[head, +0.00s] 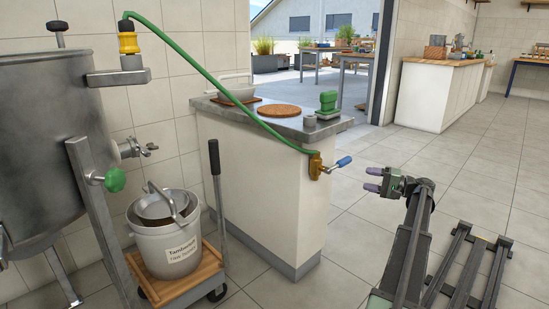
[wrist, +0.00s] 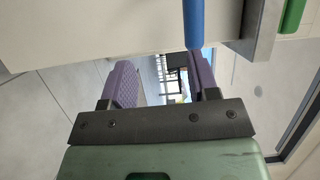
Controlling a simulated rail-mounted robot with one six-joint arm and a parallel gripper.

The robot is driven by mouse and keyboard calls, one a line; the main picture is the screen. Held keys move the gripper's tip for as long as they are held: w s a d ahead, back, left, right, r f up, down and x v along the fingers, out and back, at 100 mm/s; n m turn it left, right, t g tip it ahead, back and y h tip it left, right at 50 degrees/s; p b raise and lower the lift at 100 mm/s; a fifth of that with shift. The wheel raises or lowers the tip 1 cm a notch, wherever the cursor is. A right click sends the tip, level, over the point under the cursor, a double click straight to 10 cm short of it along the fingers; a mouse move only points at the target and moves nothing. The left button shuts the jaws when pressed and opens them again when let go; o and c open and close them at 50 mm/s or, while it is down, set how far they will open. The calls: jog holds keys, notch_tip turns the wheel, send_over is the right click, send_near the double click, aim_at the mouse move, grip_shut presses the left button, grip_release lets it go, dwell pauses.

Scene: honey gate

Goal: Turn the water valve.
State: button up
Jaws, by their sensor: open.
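The water valve (head: 315,166) is a brass-coloured body on the right side of the white counter, with a green hose (head: 215,82) running to it. Its lever ends in a blue handle (head: 344,161) pointing right and slightly up. My gripper (head: 373,179) is open and empty, to the right of the handle, with a gap between them in the head view. In the wrist view the blue handle (wrist: 193,25) comes down from the top edge to near the tip of the right purple finger. I cannot tell from that view whether they touch. The valve body is out of the wrist view.
The counter (head: 255,195) has a grey top holding a round cork mat (head: 279,111) and a green device (head: 328,104). A dark slatted rack (head: 470,268) lies at lower right.

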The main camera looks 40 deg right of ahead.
jog(key=w+a+r+g+h+p, duration=0.1)
jog(key=a+g+p, duration=0.3)
jog(key=a+p, duration=0.3)
jog(key=w+a+r+g+h+p, duration=0.1)
jog(key=w+a+g+p, duration=0.15)
jog(key=a+p, duration=0.45)
jog(key=a+r+n+g+h+p, duration=0.1)
jog(key=a+r+g+p, duration=0.3)
jog(key=a+r+p, duration=0.4)
jog(key=a+r+n+g+h+p, duration=0.2)
jog(key=a+r+p, duration=0.6)
jog(key=a+p, duration=0.5)
jog(key=a+n+g, duration=0.1)
jog(key=a+n, duration=0.1)
jog(key=a, duration=0.2)
jog(key=shift+a+r+g+h, duration=0.15)
jog(key=shift+r+g+h, duration=0.15)
jog(key=shift+r+g, duration=0.1)
